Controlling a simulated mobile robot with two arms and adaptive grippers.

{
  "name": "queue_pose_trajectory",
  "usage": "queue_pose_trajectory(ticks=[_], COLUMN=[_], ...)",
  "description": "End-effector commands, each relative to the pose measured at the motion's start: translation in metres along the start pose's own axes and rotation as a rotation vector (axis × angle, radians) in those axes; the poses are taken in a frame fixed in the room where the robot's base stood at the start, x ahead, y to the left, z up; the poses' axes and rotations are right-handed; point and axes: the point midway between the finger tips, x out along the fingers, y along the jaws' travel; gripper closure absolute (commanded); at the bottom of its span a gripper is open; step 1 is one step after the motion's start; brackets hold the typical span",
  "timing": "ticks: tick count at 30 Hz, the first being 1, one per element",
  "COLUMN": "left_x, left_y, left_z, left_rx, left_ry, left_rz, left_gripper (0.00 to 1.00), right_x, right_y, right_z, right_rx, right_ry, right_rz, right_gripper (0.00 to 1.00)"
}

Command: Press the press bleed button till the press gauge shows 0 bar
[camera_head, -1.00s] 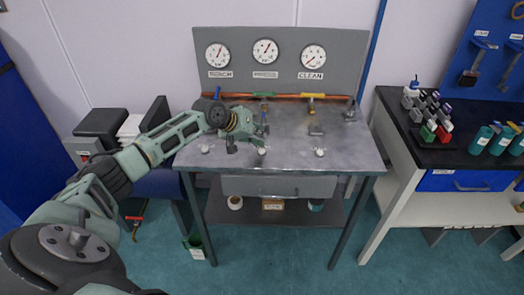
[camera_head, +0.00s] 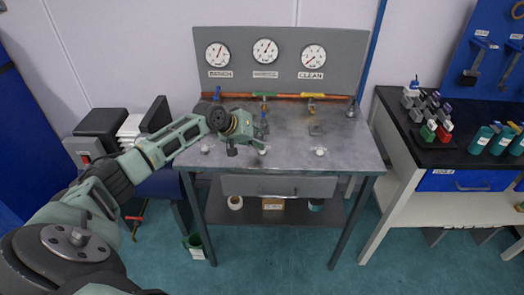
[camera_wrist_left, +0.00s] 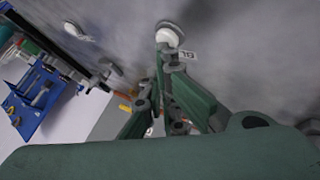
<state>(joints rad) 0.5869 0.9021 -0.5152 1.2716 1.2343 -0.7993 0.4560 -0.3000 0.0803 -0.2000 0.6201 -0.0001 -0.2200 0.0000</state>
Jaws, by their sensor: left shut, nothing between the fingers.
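Three round white gauges sit on the grey back panel: a left one (camera_head: 217,55), a middle one (camera_head: 265,51) and a right one (camera_head: 313,57) labelled CLEAN. The middle label is too small to read. The left and middle needles point up; the right needle points to the lower left. Three white buttons stand along the bench front: left (camera_head: 205,149), middle (camera_head: 263,151), right (camera_head: 320,151). My left gripper (camera_head: 261,142) is shut and empty at the middle button. In the left wrist view its tips lie against or just before a white button (camera_wrist_left: 167,36); contact cannot be told.
The metal bench (camera_head: 350,147) has a copper pipe (camera_head: 290,95) with valves at its back and a drawer (camera_head: 280,186) below. A black-topped side bench (camera_head: 460,155) with bottles and coloured blocks stands right. The bench top's right part is mostly clear.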

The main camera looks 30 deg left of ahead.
Motion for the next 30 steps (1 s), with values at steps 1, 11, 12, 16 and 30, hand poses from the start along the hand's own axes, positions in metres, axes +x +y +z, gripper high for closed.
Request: queue_pose_trajectory(ticks=[1,11,12,16,30], left_x=[0.001,0.004,0.004,0.005,-0.002], left_y=[-0.001,-0.003,-0.003,-0.004,0.001], left_z=[0.001,0.003,0.003,0.004,0.000], left_rx=[0.000,0.000,0.000,0.000,0.000], left_ry=[0.000,-0.001,-0.001,-0.001,-0.003], left_rz=[0.000,0.000,-0.001,-0.001,-0.001], left_gripper=[1.00,1.00,1.00,1.00,1.00], right_x=[0.000,0.002,0.002,0.002,-0.008], right_y=[0.000,0.000,0.000,0.000,0.000], right_z=[0.000,0.000,0.000,0.000,-0.001], right_rx=[0.000,0.000,0.000,0.000,0.000], right_ry=[0.000,0.000,0.000,0.000,0.000], right_rz=[0.000,0.000,0.000,0.000,0.000], right_gripper=[1.00,1.00,1.00,1.00,1.00])
